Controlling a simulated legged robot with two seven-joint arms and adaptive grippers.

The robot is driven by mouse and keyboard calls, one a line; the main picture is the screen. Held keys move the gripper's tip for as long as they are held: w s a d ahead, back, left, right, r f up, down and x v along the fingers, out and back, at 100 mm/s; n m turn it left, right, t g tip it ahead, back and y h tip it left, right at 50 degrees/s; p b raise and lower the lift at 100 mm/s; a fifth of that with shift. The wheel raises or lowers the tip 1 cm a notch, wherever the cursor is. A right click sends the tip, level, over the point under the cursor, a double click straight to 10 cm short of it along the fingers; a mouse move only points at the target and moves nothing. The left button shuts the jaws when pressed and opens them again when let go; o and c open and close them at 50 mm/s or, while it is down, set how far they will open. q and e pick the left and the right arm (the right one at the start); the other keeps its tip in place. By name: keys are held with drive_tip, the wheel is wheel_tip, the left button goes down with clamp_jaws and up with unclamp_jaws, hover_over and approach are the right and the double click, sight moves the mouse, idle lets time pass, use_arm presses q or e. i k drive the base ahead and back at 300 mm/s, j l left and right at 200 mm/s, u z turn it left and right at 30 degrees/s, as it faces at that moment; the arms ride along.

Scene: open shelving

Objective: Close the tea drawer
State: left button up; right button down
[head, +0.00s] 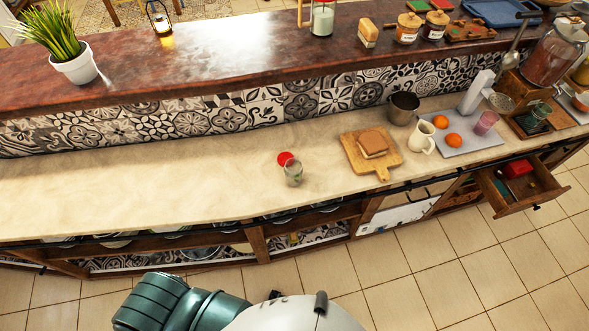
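An open wooden drawer (532,201) sticks out from under the counter at the far right of the head view. A red item (517,168) and some smaller dark things lie inside it. A small dark knob (537,207) is on the drawer's front. Neither of my grippers shows in this view. Only green and white parts of my own body show at the bottom, well to the left of the drawer.
The counter (130,190) bears a cutting board with bread (357,165), a glass (293,174), a cream jug (422,137), a metal pot (403,107) and a grey tray (482,143) with oranges. Tiled floor (440,262) in front of the drawer is clear.

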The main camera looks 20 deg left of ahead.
sight(547, 189)
drive_tip(key=z, duration=1.55)
drive_tip(key=u, duration=0.25)
